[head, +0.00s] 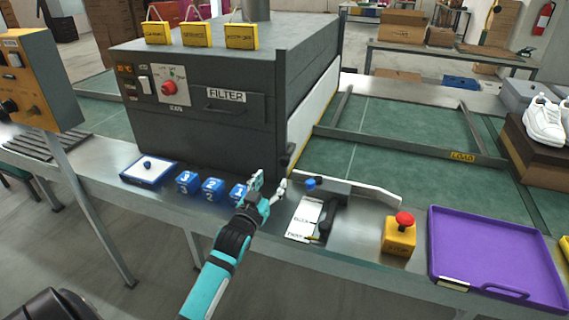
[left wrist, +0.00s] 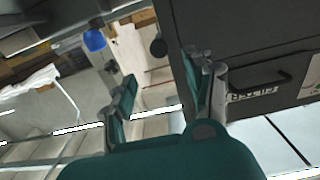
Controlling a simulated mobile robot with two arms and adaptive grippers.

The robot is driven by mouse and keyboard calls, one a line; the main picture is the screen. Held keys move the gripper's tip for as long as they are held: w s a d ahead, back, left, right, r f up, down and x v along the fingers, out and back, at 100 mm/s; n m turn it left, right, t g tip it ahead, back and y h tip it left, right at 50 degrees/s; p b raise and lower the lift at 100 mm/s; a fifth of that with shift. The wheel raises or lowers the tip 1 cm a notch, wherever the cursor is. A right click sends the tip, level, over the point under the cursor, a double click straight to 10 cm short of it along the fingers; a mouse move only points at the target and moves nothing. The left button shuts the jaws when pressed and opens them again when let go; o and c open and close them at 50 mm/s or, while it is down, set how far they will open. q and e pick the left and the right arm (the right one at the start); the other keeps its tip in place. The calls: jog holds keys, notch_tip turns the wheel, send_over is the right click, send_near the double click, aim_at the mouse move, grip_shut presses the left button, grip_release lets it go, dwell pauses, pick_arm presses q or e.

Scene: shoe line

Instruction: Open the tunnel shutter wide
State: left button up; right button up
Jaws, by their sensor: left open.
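The tunnel (head: 200,115) is a dark grey box labelled FILTER. A pale panel (head: 316,105), seen edge-on, covers its right side and looks like the shutter; how far it is open I cannot tell. A small dark knob (head: 288,153) sits near the tunnel's front right corner. It also shows in the left wrist view (left wrist: 158,47), ahead of the gap between my fingers. My left gripper (head: 269,185) is open and empty, just below and left of the knob, apart from it. In the left wrist view, its fingers (left wrist: 165,77) are spread. My right gripper is not in view.
Blue numbered blocks (head: 212,189) and a blue-edged tray (head: 150,169) lie left of my gripper. A blue knob (head: 310,184), a black handle (head: 327,217), a red-topped yellow button box (head: 400,235) and a purple tray (head: 490,255) stand to the right.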

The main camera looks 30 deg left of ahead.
aim_at(283, 163)
pick_arm(q)
jog(key=x, duration=1)
jog(key=shift+w, duration=0.25)
grip_shut()
